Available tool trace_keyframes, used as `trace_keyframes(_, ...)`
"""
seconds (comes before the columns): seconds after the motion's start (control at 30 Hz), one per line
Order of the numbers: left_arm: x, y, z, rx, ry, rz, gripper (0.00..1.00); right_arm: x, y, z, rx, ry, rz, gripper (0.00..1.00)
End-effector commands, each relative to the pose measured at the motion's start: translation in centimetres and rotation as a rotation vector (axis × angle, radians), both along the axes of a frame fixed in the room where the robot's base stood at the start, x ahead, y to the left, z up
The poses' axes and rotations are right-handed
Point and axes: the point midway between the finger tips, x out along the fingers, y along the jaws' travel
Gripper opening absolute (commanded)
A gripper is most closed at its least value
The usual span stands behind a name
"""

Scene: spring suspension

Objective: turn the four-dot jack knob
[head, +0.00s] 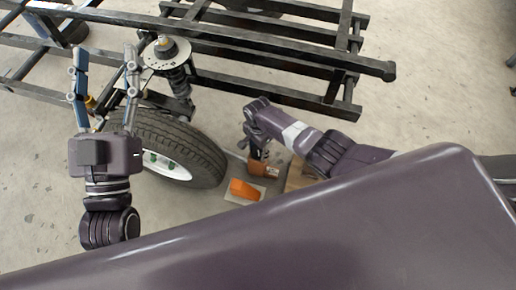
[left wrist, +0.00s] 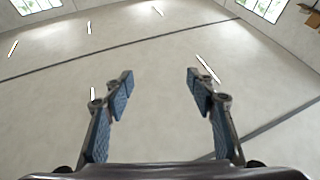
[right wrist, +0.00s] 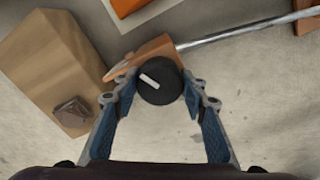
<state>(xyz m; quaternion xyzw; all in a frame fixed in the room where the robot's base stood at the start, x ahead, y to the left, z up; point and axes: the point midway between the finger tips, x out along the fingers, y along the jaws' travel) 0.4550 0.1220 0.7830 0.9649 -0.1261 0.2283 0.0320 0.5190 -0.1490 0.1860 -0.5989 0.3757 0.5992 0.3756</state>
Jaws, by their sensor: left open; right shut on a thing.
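A round black knob (right wrist: 158,88) with a white bar mark sits on an orange jack body (right wrist: 150,57) in the right wrist view. Its dots cannot be made out. A long metal rod (right wrist: 250,27) runs from the jack to the right. My right gripper (right wrist: 160,92) is shut on the knob, one finger on each side. In the head view my right gripper (head: 258,153) reaches down at the orange jack (head: 264,170), and the knob is hidden there. My left gripper (head: 104,66) is open, empty and raised left of the wheel; its spread fingers show in the left wrist view (left wrist: 160,85).
A tire (head: 195,145) on a white rim and a strut (head: 178,75) stand beside the black frame (head: 270,55). An orange wedge (head: 246,189) lies on a pale sheet near the jack. A wooden block (right wrist: 45,60) is close left of my right gripper.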

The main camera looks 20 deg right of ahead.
Motion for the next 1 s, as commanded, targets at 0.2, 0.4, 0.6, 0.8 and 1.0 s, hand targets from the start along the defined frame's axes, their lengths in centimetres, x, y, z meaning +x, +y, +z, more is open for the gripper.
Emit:
trace_keyframes(0.2, 0.9, 0.0, -2.0, 0.028, 0.100, 0.006, 0.52, -0.1, 0.1, 0.1, 0.001, 0.003, 0.136, 0.15)
trace_keyframes(0.4, 1.3, 0.1, -3.3, 0.044, 0.159, 0.009, 0.52, -0.1, 0.1, 0.0, 0.001, 0.003, 0.325, 0.15)
trace_keyframes(0.6, 1.5, 0.2, -4.2, 0.055, 0.199, 0.013, 0.52, -0.1, 0.1, 0.0, 0.002, 0.003, 0.515, 0.15)
trace_keyframes(0.8, 1.7, 0.2, -4.8, 0.063, 0.228, 0.013, 0.52, -0.1, 0.1, 0.0, 0.003, 0.002, 0.705, 0.15)
trace_keyframes(1.0, 1.8, 0.2, -5.3, 0.069, 0.250, 0.015, 0.52, -0.1, 0.1, 0.0, 0.003, 0.002, 0.895, 0.15)
